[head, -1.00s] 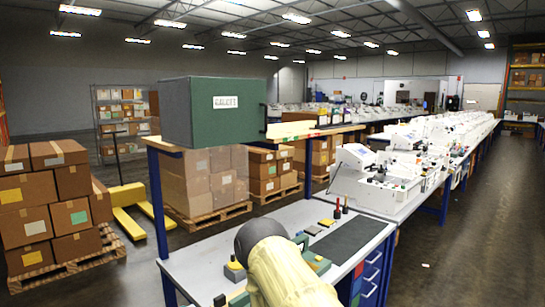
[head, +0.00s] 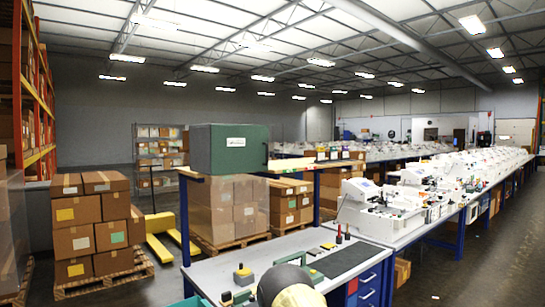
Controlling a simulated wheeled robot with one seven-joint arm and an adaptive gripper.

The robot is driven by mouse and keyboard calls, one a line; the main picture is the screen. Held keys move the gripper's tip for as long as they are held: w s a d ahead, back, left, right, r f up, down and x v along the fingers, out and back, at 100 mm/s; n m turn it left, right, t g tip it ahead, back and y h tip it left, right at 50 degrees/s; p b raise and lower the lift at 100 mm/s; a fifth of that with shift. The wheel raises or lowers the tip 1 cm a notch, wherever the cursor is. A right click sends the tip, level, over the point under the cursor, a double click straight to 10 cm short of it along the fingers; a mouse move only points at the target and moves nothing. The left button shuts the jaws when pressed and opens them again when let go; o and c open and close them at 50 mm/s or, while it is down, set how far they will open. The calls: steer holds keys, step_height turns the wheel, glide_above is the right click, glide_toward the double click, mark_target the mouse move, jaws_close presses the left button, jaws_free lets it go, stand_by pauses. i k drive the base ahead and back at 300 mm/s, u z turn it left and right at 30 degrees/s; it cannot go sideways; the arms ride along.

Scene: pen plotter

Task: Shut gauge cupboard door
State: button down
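The gauge cupboard (head: 222,158) is a green and grey box with a small white label (head: 236,142). It sits on the raised shelf at the left end of the workbench. A thin dark handle (head: 267,153) shows at its right edge. I cannot tell from this angle how far its door stands open. My gripper is not in view; only a rounded pale and dark part of my arm shows at the bottom edge, in front of the bench and well below the cupboard.
The workbench (head: 213,273) holds small tools and a dark mat (head: 347,262). Wrapped boxes on pallets and a yellow pallet jack (head: 159,250) stand behind and left. A long row of benches with white machines runs right. The aisle floor (head: 470,265) at right is clear.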

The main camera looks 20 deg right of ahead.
mark_target(234, 148)
steer(key=u, duration=0.6)
steer(key=i, duration=1.1)
steer(key=z, duration=0.05)
